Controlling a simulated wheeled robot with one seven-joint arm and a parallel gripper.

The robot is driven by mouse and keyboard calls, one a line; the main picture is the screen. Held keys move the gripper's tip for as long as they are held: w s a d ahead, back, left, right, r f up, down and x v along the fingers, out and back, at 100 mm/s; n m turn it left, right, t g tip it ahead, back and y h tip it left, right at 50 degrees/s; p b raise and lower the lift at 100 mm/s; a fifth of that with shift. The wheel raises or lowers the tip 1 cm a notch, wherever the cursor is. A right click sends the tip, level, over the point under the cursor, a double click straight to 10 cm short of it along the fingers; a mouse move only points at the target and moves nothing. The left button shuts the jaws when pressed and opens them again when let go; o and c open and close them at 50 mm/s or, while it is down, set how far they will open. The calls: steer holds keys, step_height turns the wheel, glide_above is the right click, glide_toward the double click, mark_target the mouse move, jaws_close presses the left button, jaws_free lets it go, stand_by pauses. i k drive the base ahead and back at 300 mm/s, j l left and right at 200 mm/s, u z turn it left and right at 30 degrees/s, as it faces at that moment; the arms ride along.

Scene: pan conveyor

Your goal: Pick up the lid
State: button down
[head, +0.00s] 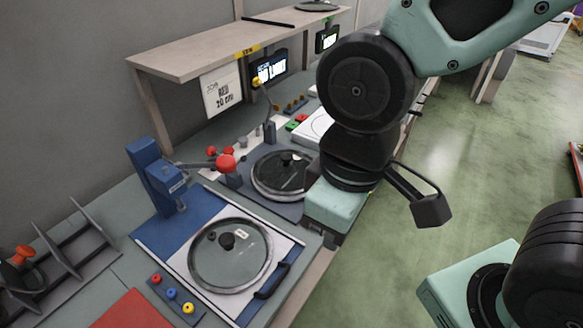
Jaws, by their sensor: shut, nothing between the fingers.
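A round glass lid (225,272) with a steel rim and a black knob lies flat on the near station, on a white and blue panel. A second glass lid (272,183) with a dark knob sits on the station behind it. A third dark, round lid-like item (317,5) is on the shelf, cut by the top edge. My gripper (332,240) hangs at the right of the counter, to the right of both station lids and apart from the near one. It is shut and empty. My arm partly hides the right side of the second station.
A blue clamp post (157,178) with red knobs (226,163) stands behind the near lid. A dark handle (272,281) is on its right side. Coloured buttons (172,293) are at the front. A wooden shelf (205,55) overhangs the counter. Green floor at right is mostly open.

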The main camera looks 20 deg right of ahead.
mark_target(279, 171)
steer(key=k+z, duration=0.2)
steer(key=z, duration=0.55)
steer(key=i+l+u, duration=0.3)
steer(key=i, duration=0.2)
steer(key=i+l+u, duration=0.25)
steer(key=i+l, duration=0.2)
steer(key=l+u, duration=0.1)
steer(key=u, duration=1.8)
